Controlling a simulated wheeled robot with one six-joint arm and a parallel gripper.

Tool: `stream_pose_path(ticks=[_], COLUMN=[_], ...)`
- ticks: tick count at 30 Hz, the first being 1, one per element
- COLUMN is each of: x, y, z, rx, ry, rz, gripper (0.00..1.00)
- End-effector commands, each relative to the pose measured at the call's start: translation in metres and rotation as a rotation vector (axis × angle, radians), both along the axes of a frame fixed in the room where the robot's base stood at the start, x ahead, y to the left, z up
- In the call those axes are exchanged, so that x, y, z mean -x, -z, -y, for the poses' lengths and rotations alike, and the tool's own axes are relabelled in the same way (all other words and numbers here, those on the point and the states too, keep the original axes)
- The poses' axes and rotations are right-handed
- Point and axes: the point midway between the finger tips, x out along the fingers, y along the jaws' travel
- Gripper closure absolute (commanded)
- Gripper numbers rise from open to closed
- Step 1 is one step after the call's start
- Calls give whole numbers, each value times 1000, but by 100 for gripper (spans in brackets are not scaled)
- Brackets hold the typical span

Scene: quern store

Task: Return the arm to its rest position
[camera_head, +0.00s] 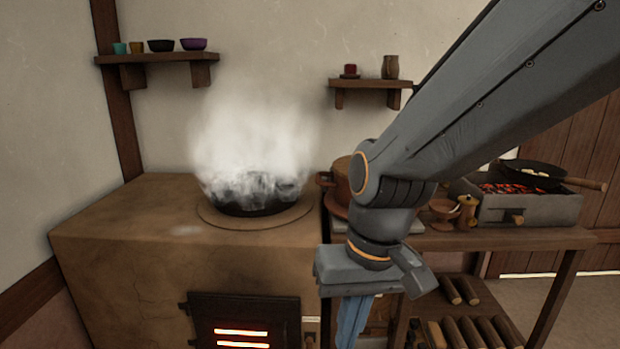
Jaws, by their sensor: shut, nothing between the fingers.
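My grey arm (480,95) reaches in from the upper right and bends down at an orange-ringed joint. My gripper (352,322) hangs at its end, pointing down, in front of the gap between the clay stove and the wooden table. Its blue-grey fingers are together with nothing between them. The finger ends run down to the bottom edge of the picture. The arm hides part of the table and the pot behind it.
A steaming black pan (255,195) sits on the clay stove (130,225), whose firebox (245,318) glows. The wooden table (500,239) holds a brown pot (341,180), wooden cups (467,210) and a brazier with lit coals (530,205). Logs (480,331) lie below. Wall shelves (160,57) hang behind.

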Motion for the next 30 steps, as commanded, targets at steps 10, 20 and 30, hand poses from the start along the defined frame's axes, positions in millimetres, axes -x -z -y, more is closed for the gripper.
stream_pose_path(ticks=[10,20,30], x=[34,29,28], y=[-20,-43,-87], z=[41,56,89], rx=[86,94,111], ry=[-83,-24,80], rz=[-26,-28,-36], gripper=[100,100,100])
